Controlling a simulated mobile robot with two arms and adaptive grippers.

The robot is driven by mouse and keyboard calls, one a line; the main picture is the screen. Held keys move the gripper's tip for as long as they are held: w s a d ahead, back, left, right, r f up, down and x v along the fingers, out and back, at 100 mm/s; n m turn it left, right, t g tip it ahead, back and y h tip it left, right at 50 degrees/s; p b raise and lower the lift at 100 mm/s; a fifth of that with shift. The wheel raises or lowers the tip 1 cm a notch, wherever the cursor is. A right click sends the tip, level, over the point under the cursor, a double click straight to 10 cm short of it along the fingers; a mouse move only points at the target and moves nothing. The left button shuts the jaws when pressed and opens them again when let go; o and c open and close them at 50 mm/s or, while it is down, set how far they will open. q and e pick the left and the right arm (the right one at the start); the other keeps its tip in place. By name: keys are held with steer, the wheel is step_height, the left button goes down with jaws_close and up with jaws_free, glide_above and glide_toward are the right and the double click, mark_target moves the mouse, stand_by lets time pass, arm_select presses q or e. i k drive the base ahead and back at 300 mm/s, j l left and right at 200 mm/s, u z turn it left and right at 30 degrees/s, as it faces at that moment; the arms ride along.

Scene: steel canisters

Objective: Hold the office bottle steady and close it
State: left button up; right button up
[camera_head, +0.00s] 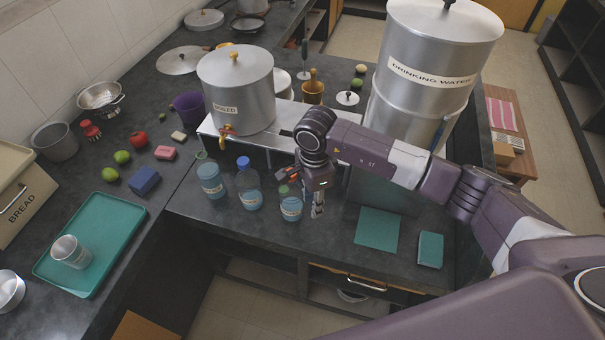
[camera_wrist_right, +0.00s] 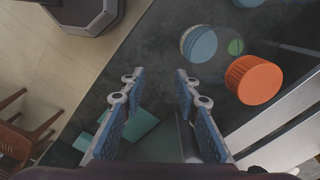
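Three clear bottles of blue liquid with pale labels stand on the dark counter in the head view: a left one (camera_head: 210,180), a taller blue-capped one (camera_head: 249,186) and a right one (camera_head: 291,207) with green at its top. I cannot read which is the office bottle. My right gripper (camera_head: 317,208) points down just right of the right bottle, apart from it as far as I can see. In the right wrist view its fingers (camera_wrist_right: 160,78) are spread with nothing between them. A ridged orange cap (camera_wrist_right: 253,80) and a round blue shape (camera_wrist_right: 198,43) lie right of them. My left gripper is out of view.
A steel stand (camera_head: 275,137) bearing a large canister (camera_head: 237,90) is behind the bottles. The drinking-water canister (camera_head: 425,65) rises behind my right arm. A teal mat (camera_head: 377,229) and a teal block (camera_head: 430,249) lie right. A green tray (camera_head: 105,235) is left.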

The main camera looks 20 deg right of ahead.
mark_target(207, 171)
steer(key=i+j+z, duration=0.55)
steer(key=j, duration=0.5)
